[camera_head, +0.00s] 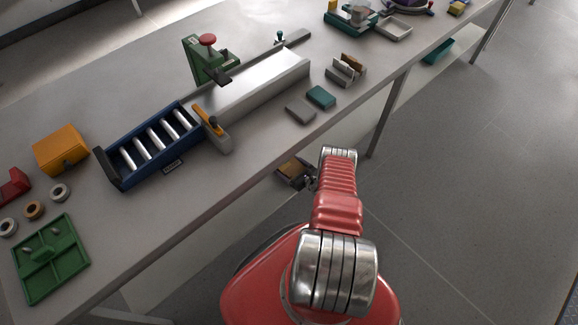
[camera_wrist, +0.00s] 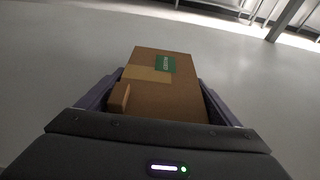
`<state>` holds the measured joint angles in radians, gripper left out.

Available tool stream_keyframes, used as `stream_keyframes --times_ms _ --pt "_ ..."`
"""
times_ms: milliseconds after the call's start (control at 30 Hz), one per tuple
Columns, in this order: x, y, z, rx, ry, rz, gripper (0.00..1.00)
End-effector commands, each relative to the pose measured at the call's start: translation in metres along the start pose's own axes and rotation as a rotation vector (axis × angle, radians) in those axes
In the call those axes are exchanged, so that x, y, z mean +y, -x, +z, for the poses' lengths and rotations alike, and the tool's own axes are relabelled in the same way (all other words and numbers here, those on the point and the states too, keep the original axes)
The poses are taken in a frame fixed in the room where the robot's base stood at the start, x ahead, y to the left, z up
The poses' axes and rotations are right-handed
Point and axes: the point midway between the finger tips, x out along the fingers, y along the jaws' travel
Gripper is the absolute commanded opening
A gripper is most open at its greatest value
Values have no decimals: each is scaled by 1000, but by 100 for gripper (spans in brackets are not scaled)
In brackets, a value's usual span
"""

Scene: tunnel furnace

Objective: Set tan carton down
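The tan carton (camera_wrist: 170,85) lies between the two dark fingers of my gripper (camera_wrist: 155,98) in the wrist view. It has a green label and a lighter tape strip on its face, and a small tan block or flap at its left. The fingers press along its left and right sides, and its near end is hidden by the gripper body. In the head view the carton (camera_head: 291,167) shows small and dark in my gripper (camera_head: 295,174), beside the table's near edge and seemingly lower than the tabletop. Grey floor shows beyond it in the wrist view.
The long grey table (camera_head: 210,195) bears a blue roller tray (camera_head: 150,145), a metal channel (camera_head: 260,82), a green press (camera_head: 205,60), a yellow box (camera_head: 60,149), a green divided tray (camera_head: 48,262) and teal and grey blocks. The tabletop's near left strip is bare.

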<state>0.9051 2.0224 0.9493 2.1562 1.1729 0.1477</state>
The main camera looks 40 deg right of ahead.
Motion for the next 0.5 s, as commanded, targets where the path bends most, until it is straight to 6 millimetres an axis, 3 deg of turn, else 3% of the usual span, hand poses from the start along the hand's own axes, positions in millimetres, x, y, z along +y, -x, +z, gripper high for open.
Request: stream_keyframes --times_ms 133,500 --pt "0 0 0 0 0 0 96" --pt "0 1 2 0 -1 0 97"
